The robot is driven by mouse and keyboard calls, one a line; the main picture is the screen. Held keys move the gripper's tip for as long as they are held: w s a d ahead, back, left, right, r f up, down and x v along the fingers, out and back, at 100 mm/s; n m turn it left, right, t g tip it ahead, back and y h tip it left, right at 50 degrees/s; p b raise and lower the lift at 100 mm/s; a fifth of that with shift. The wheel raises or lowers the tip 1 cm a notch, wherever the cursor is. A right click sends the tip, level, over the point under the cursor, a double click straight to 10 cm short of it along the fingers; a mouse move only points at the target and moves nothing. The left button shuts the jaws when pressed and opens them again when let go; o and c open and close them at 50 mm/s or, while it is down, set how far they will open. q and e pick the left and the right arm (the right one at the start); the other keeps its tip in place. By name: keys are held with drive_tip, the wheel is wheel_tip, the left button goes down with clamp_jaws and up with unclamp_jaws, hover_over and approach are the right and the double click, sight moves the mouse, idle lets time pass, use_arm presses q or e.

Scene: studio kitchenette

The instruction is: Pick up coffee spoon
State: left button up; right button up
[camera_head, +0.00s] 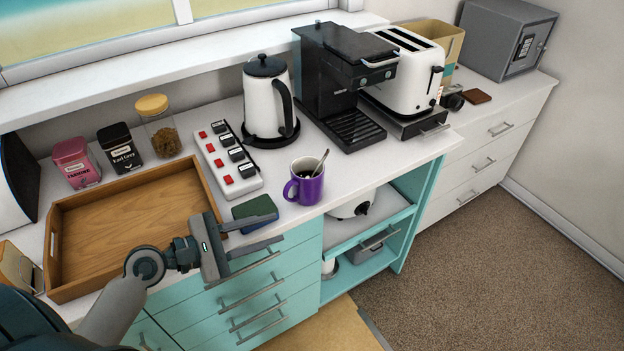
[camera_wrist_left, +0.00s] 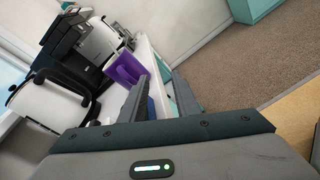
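A metal coffee spoon (camera_head: 321,162) stands tilted in a purple mug (camera_head: 305,186) near the front edge of the white counter; its lower end is hidden in the mug. My left gripper (camera_head: 266,237) is open and empty, in front of the counter edge, to the left of the mug and a little nearer to me. In the left wrist view the purple mug (camera_wrist_left: 123,70) is beyond the left gripper (camera_wrist_left: 158,95), whose two fingers are spread apart. I cannot make out the spoon clearly there. My right gripper does not show in either view.
A blue-green sponge (camera_head: 255,212) lies close to the left gripper. A wooden tray (camera_head: 60,238) is at the left. Behind the mug stand a power strip (camera_head: 227,160), a white kettle (camera_head: 267,100) and a black coffee machine (camera_head: 335,70). A white toaster (camera_head: 408,75) is farther right.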

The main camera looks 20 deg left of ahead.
sight(296, 181)
use_arm(q)
drive_tip(key=w+a+r+n+t, duration=0.1)
drive_tip(key=r+n, duration=0.1)
drive_tip(key=w+a+r+n, duration=0.1)
drive_tip(key=a+r+n, duration=0.1)
drive_tip(key=w+a+r+n+t, duration=0.1)
drive_tip(key=r+n, duration=0.1)
drive_tip(key=shift+a+r+t+h, duration=0.3)
drive_tip(key=shift+a+r, duration=0.05)
drive_tip(key=shift+r, duration=0.05)
drive_tip(key=shift+w+d+r+p, duration=0.1)
drive_tip(key=shift+w+d+p, duration=0.2)
drive_tip(key=shift+w, duration=0.15)
drive_tip(key=p+x, duration=0.3)
drive_tip(key=x, duration=0.7)
drive_tip(key=shift+w+d+p, duration=0.15)
drive_tip(key=shift+w+p, duration=0.05)
drive_tip(key=shift+p, duration=0.2)
drive_tip(key=shift+w+d, duration=0.25)
drive_tip(key=shift+w, duration=0.05)
